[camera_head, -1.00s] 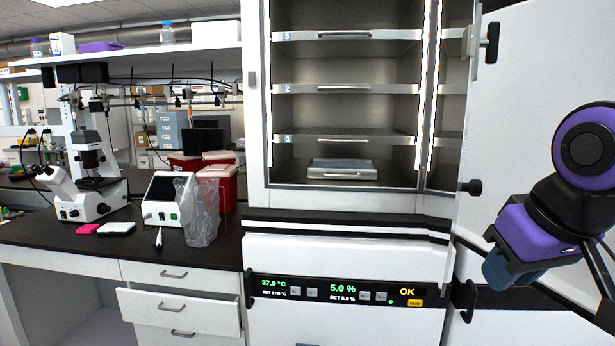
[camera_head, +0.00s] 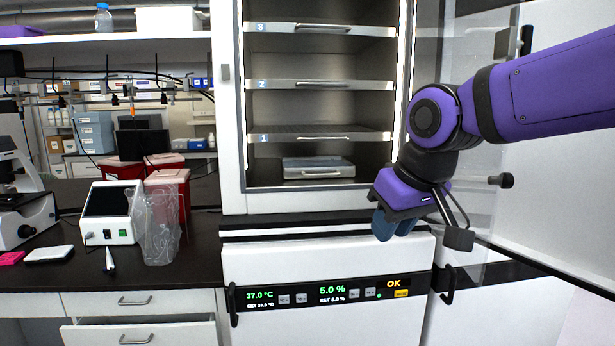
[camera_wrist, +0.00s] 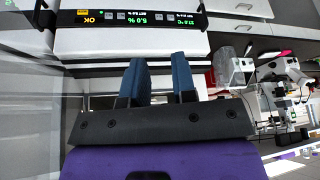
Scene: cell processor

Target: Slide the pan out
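The pan (camera_head: 317,168) is a shallow light-grey tray with a front handle. It sits on the floor of the open incubator (camera_head: 232,150), under the lowest shelf, in the head view. I cannot make it out in the wrist view. My gripper (camera_head: 392,226) is in front of the incubator, right of the pan and lower than it, apart from it. In the wrist view my gripper (camera_wrist: 160,80) shows two blue fingers spread apart with nothing between them.
Numbered shelves with handles (camera_head: 320,137) hang above the pan. The opened glass door (camera_head: 490,225) and the white outer door (camera_head: 560,180) stand at the right, beside my arm. A bench (camera_head: 110,262) with a microscope and a bagged item (camera_head: 158,235) is at left.

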